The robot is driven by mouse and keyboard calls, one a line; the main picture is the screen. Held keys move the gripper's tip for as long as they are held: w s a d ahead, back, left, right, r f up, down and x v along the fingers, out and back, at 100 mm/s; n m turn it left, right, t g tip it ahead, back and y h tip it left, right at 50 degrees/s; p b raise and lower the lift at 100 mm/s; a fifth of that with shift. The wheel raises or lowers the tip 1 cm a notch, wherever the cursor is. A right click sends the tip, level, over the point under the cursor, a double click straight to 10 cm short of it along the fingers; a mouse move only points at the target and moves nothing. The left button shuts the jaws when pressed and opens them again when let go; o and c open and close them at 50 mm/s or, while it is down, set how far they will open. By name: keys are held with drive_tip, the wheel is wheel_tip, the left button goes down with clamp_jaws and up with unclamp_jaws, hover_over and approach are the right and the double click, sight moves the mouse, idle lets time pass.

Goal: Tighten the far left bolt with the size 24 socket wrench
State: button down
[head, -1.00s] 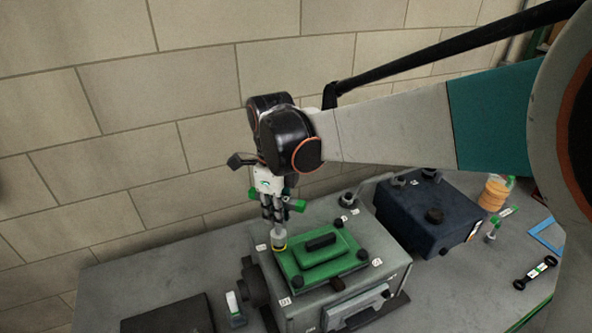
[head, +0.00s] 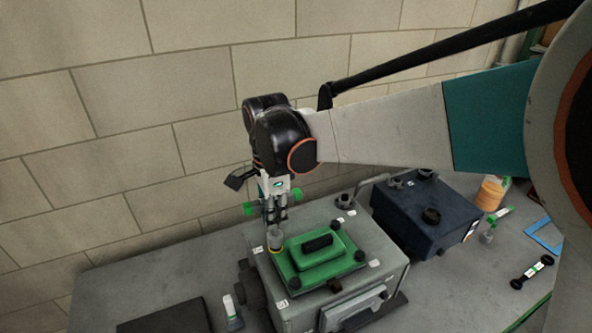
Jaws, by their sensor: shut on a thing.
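My gripper (head: 276,212) is shut on the socket wrench (head: 275,238), which has green handle ends on both sides and a pale socket with a yellow ring at the bottom. The wrench stands about upright, its socket at the far left corner of the green cover (head: 304,268) on the grey engine block. The far left bolt is hidden under the socket. I cannot read the wrench size. Dark bolts show at other corners of the cover, such as the far right one (head: 336,225).
A dark blue box (head: 405,215) stands right of the block. An orange container (head: 491,192), a green-marked tool (head: 488,233) and a black double-ended tool (head: 532,271) are on the right bench. The wall rises close behind.

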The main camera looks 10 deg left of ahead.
drive_tip(key=n, duration=0.4)
drive_tip(key=shift+n, duration=0.3)
drive_tip(key=n, duration=0.8)
drive_tip(key=shift+n, duration=0.4)
drive_tip(key=n, duration=0.5)
drive_tip(key=shift+b, duration=0.3)
